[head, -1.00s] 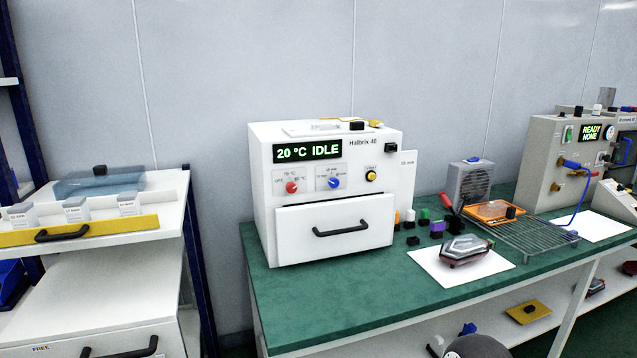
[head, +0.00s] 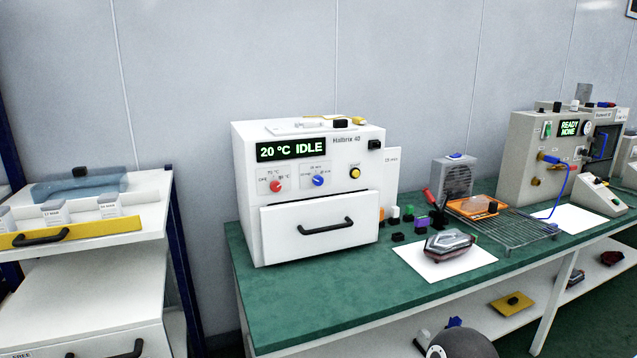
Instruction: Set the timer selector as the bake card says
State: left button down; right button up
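The white oven (head: 318,232) stands on the green bench, its display (head: 290,150) reading "20 °C IDLE". On its front are a red knob (head: 276,186) beside temperature marks and a blue knob (head: 318,181), the timer selector, beside minute marks. The timer marks and the blue knob's pointer are too small to read surely. A white card (head: 391,172) stands at the oven's right side; its small print seems to read "15 min". Neither of my grippers is in view.
A yellow button (head: 355,172) sits right of the blue knob, above the shut drawer with its black handle (head: 325,227). Small coloured blocks, a lamp (head: 449,242) on a white sheet and a wire rack (head: 508,233) lie to the right. The bench front (head: 300,303) is clear.

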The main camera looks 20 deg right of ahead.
aim_at(317, 180)
jog(key=k, duration=1.3)
jog(key=z, duration=0.4)
jog(key=i, duration=0.95)
jog(key=z, duration=0.3)
jog(key=i, duration=1.15)
jog(key=u, duration=0.65)
